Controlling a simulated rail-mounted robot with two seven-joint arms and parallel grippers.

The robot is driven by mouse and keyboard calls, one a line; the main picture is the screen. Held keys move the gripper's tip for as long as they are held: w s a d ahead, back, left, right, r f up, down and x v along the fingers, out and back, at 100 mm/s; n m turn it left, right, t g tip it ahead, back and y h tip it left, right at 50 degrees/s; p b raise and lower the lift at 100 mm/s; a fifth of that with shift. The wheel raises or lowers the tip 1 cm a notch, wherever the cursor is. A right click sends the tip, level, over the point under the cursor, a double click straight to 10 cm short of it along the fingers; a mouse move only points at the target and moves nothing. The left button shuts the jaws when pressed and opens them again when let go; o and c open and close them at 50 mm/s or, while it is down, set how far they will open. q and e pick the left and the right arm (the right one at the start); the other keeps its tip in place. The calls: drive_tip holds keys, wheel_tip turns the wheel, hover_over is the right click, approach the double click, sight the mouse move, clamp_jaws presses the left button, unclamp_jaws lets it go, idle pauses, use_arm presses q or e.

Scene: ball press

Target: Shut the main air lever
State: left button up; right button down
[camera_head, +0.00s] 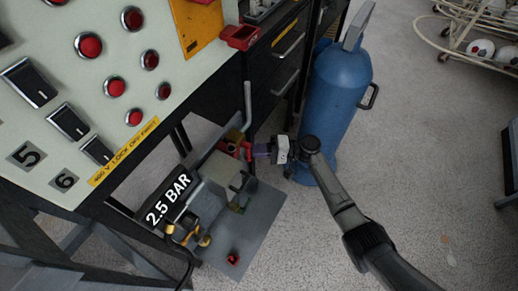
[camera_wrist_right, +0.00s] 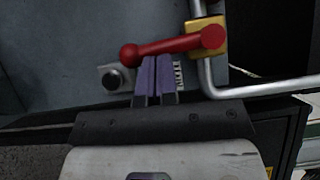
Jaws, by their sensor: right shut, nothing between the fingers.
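The red lever (camera_wrist_right: 180,46) has a ball end at left and a pivot on a brass valve body (camera_wrist_right: 205,28) at right in the right wrist view. It lies roughly crosswise to the upright run of grey pipe. In the head view the red lever (camera_head: 230,146) sits at the back of the 2.5 BAR panel, partly hidden. My right gripper (camera_wrist_right: 157,60) is shut and empty, its purple fingertips right at the lever's side; whether they touch it I cannot tell. It also shows in the head view (camera_head: 254,150). My left gripper is out of view.
A blue gas cylinder (camera_head: 335,105) stands close behind my right gripper. A control cabinet (camera_head: 100,100) with red buttons and black switches fills the left. A grey bent pipe (camera_wrist_right: 255,88) runs beside the valve.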

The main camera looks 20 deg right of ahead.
idle(0.5)
drive_tip(key=d, duration=1.3)
drive_tip(key=shift+s, duration=0.3)
drive_tip(key=shift+r, duration=0.1)
